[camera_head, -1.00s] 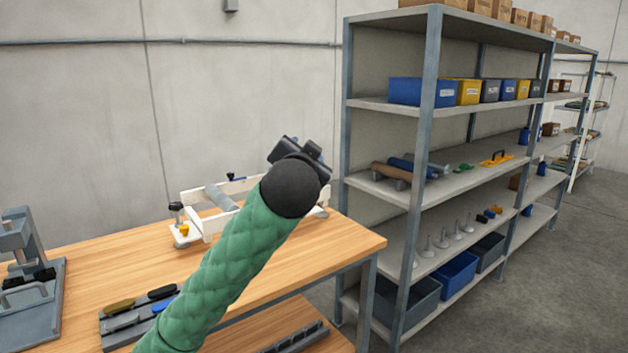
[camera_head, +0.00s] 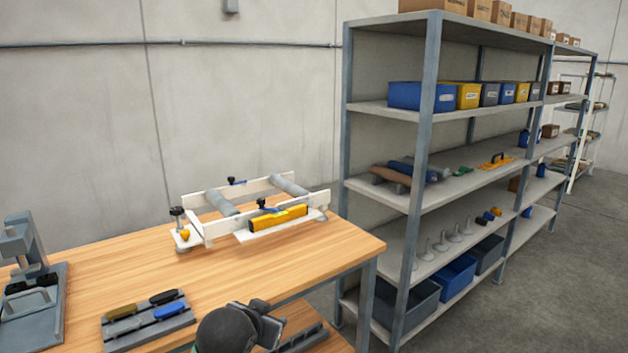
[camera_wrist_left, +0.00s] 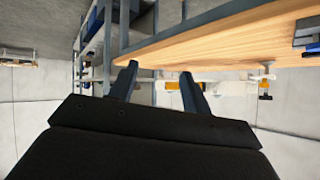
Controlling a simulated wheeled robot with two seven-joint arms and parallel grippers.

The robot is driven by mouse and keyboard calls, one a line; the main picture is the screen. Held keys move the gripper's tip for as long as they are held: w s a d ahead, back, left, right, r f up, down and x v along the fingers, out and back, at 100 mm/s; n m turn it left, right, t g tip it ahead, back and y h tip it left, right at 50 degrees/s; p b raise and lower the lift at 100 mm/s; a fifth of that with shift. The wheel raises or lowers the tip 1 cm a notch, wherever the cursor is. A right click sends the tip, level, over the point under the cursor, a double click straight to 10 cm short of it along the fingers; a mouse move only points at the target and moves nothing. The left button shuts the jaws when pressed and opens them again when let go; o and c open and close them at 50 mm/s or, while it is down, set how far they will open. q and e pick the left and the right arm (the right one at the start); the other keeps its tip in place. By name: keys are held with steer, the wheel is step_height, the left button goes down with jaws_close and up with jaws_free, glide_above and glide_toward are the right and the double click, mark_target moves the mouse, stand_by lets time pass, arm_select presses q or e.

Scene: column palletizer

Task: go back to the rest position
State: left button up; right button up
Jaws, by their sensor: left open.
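My left gripper (camera_head: 268,322) is low at the bottom of the head view, in front of the wooden workbench's (camera_head: 90,255) near edge. In the left wrist view its two fingers (camera_wrist_left: 157,85) stand apart with nothing between them, so it is open and empty. The bench edge and the shelving show beyond the fingers in that view. A white frame fixture (camera_head: 195,228) with grey rollers and a yellow block (camera_head: 278,218) stands on the bench, apart from the gripper. My right gripper is in neither view.
A tool tray (camera_head: 147,325) with several handled tools lies on the bench at the front. A grey press (camera_head: 32,285) stands at the left. A tall shelf rack (camera_head: 430,140) with bins stands right of the bench. Open floor (camera_head: 560,290) lies farther right.

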arm_select(q)
steer(key=s+a+f+n+g+p, duration=0.1)
steer(key=s+a+f+g, duration=0.1)
steer(key=s+f, duration=0.7)
steer(key=s+a+f+n+g, duration=0.1)
steer(key=s+a+f+g, duration=0.15)
steer(key=s+f, duration=0.6)
steer(key=s+f+g+p, duration=0.1)
steer(key=s+f+g, duration=0.3)
steer(key=s+f, duration=0.7)
steer(key=s, duration=0.4)
steer(key=shift+d+f+n+y, duration=0.3)
